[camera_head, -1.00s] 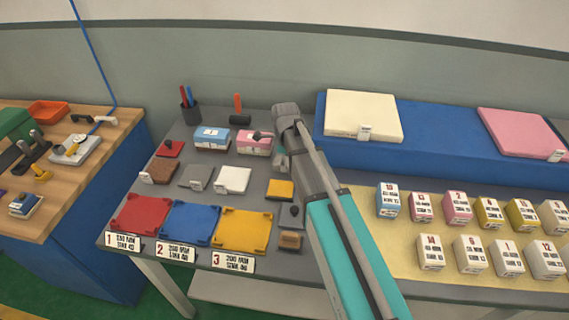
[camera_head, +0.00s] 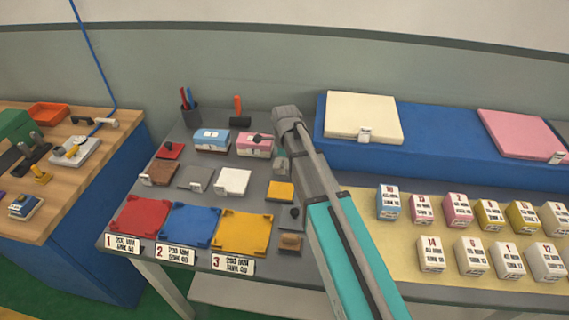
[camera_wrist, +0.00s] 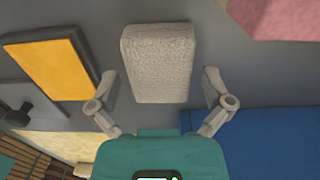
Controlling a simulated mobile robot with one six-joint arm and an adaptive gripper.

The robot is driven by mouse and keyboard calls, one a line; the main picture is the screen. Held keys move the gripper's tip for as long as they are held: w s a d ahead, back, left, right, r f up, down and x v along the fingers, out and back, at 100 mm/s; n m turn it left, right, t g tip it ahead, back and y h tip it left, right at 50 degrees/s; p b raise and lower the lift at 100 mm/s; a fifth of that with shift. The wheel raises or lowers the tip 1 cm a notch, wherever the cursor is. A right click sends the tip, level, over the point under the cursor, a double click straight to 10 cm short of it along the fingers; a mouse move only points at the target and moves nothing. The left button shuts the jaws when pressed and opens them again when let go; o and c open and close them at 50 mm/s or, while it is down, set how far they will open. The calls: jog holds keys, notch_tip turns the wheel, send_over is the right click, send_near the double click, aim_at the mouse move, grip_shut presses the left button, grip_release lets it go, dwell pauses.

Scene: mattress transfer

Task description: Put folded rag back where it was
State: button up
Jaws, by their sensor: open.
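The folded rag (camera_wrist: 157,62) is a pale grey, rough-textured block lying flat on the grey table. In the wrist view it sits in the upper middle, between the spread fingers of my gripper (camera_wrist: 160,78). The fingers are open, with visible gaps on both sides of the rag. In the head view the rag (camera_head: 281,165) is a small grey patch beside my arm, partly hidden by it. My arm's links hide most of the gripper there.
A yellow pad (camera_wrist: 52,70) lies left of the rag in the wrist view. A pink box (camera_head: 255,145) stands close by. The blue platform (camera_head: 420,160) rises at the back right. Red, blue and yellow trays (camera_head: 243,232) line the table's front.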

aim_at(288, 165)
jog(key=shift+r, duration=0.1)
notch_tip(288, 165, up, 12)
jog(key=p, duration=1.2)
jog(key=shift+w, duration=0.1)
jog(key=shift+d, duration=0.15)
dwell(0.6)
jog(key=s+d+n, duration=1.3)
jog(key=s+n, duration=0.4)
jog(key=n, duration=0.3)
jog(key=shift+d, duration=0.4)
